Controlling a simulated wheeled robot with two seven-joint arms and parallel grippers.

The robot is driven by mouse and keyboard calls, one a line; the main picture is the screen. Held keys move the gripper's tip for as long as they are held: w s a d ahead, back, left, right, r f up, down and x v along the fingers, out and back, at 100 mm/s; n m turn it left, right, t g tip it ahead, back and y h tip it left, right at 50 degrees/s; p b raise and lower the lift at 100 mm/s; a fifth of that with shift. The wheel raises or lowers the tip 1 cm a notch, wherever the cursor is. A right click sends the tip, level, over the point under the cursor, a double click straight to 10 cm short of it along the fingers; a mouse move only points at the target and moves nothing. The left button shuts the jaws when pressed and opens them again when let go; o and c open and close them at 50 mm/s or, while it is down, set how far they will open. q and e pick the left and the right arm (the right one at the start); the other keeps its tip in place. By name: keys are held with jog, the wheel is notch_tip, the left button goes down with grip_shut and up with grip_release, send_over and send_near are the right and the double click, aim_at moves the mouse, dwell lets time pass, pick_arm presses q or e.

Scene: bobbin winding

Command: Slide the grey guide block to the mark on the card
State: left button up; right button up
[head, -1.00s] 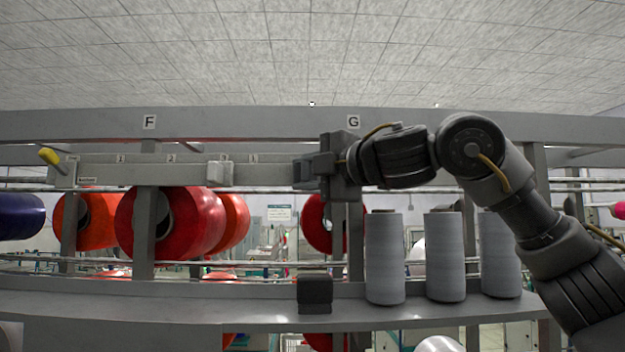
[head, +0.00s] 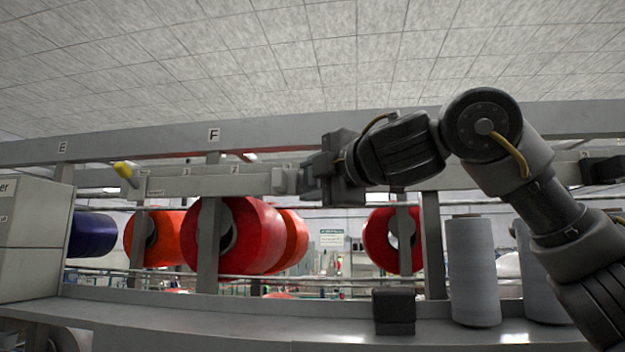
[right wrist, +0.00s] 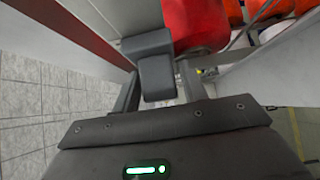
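The light grey guide block (head: 284,181) sits on the long grey rail (head: 215,184) below letter F. My right gripper (head: 312,178) is dark and stands right beside the block's right side. I cannot tell whether it touches the block. Whether the gripper is open or shut is unclear. Small number labels (head: 234,169) run along the rail, too small to read surely. I cannot pick out the task's card or its mark. My left gripper is out of view.
A yellow knob (head: 124,171) stands at the rail's left end. Below are red spools (head: 250,235) and a shelf (head: 240,318) with a black box (head: 394,312) and grey yarn cones (head: 472,270). A pale cabinet (head: 32,225) stands at left. My right arm covers the rail's right part.

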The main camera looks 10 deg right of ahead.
jog(key=shift+o, duration=0.9)
jog(key=shift+w+a, duration=0.1)
jog(key=shift+a, duration=0.05)
jog(key=shift+s, duration=0.2)
pick_arm(q)
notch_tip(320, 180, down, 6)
jog(key=b, duration=0.6)
pick_arm(e)
jog(key=v, duration=1)
jog(key=shift+s, duration=0.2)
